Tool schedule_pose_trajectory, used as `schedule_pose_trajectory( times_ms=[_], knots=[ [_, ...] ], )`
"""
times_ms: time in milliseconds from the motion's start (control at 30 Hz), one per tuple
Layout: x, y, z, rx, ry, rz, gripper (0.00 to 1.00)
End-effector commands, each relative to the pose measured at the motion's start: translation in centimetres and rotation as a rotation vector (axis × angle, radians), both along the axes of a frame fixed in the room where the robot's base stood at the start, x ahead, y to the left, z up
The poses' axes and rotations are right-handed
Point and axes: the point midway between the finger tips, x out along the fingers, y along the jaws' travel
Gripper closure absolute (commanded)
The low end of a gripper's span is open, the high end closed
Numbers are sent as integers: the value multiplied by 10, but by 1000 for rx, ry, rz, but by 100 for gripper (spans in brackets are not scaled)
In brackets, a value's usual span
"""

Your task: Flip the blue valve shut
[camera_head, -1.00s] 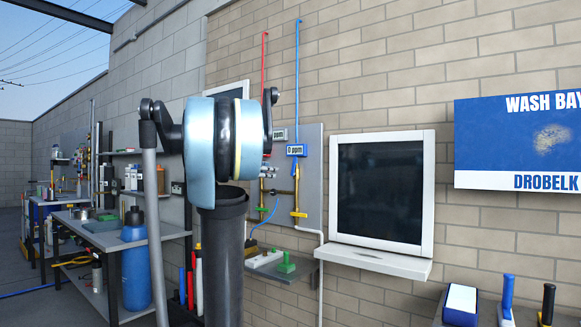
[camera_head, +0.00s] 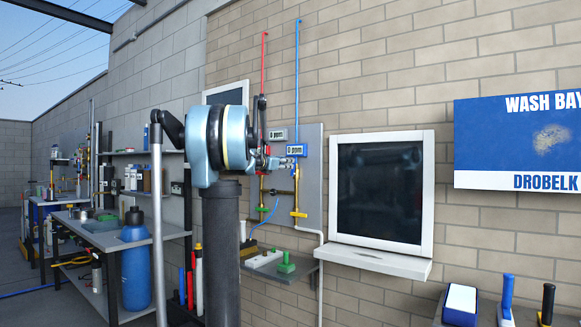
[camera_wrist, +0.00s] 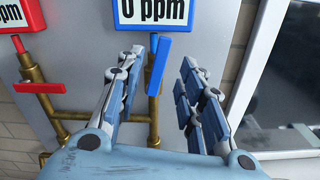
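The blue valve's handle (camera_wrist: 158,66) hangs almost upright in the wrist view, just below a blue-framed meter (camera_wrist: 157,12) reading 0 ppm and in front of a brass pipe. My gripper (camera_wrist: 163,60) is open. Its two fingers stand on either side of the blue handle in the picture, with visible gaps. I cannot tell whether they are level with it in depth. In the head view my gripper (camera_head: 273,163) is at the panel below the blue meter (camera_head: 297,150), and the blue handle is not clear there.
A red handle (camera_wrist: 38,88) lies crosswise on the left pipe, below a red-framed meter. A white-framed dark window (camera_head: 380,190) is right of the panel. A shelf with green and white items (camera_head: 270,262) is below.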

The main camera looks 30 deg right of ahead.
Motion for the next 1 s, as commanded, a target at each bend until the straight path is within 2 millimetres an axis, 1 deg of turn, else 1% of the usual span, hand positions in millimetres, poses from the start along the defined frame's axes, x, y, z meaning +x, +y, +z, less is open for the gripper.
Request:
schedule_pose_trajectory(
  times_ms=[33, 100, 300, 500, 767, 867, 900, 933, 1000],
  knots=[
    [3, -9, 0, 0, 0, -3, 65],
    [8, -20, 0, 0, 0, -2, 65],
    [17, -42, 0, 0, 0, -1, 65],
    [21, -50, 0, 0, 0, 0, 65],
    [21, -51, 0, 0, 0, 0, 65],
    [21, -51, 0, 0, 0, 0, 85],
    [21, -51, 0, 0, 0, 0, 94],
    [21, -51, 0, 0, 0, 0, 100],
    [21, -51, 0, 0, 0, 1, 100]
  ],
)
